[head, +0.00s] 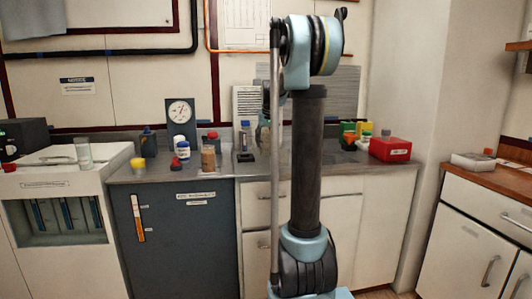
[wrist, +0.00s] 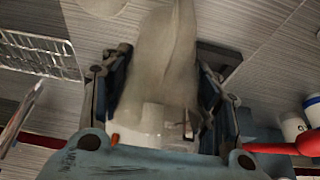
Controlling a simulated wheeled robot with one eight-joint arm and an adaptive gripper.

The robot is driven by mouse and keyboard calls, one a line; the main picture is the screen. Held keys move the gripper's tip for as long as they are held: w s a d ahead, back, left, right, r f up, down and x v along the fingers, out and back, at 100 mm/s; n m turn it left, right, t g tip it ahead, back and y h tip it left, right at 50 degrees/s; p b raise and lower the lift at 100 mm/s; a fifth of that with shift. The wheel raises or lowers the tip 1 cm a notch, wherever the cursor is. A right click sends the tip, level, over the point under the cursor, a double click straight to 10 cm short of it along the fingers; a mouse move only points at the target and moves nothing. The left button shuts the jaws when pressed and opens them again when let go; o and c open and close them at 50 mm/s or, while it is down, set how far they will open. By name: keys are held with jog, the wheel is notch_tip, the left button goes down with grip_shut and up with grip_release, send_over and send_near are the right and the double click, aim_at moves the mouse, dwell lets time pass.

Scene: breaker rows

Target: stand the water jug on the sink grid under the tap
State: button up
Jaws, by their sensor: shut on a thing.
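In the wrist view a translucent grey-beige vessel, which looks like the water jug (wrist: 165,55), is between the two fingers of my gripper (wrist: 162,75). The gripper is shut on it. Its far end and base are not clear. A pale wire grid (wrist: 38,52), probably the sink grid, shows at the left edge of the wrist view, apart from the jug. In the head view my arm hides the gripper and jug almost wholly; only a pale blue part shows behind it. I cannot make out the tap for certain.
On the steel counter (head: 130,175) stand several bottles, a brown jar (head: 208,158) and a dial scale (head: 181,125). A red box (head: 390,150) is at the right end. In the wrist view a red object (wrist: 285,148) and a white container (wrist: 292,127) lie right of the gripper.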

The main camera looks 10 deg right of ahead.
aim_at(268, 135)
jog(key=shift+f, duration=2.15)
jog(key=o, duration=0.8)
jog(key=shift+s, duration=0.1)
jog(key=v, duration=1.2)
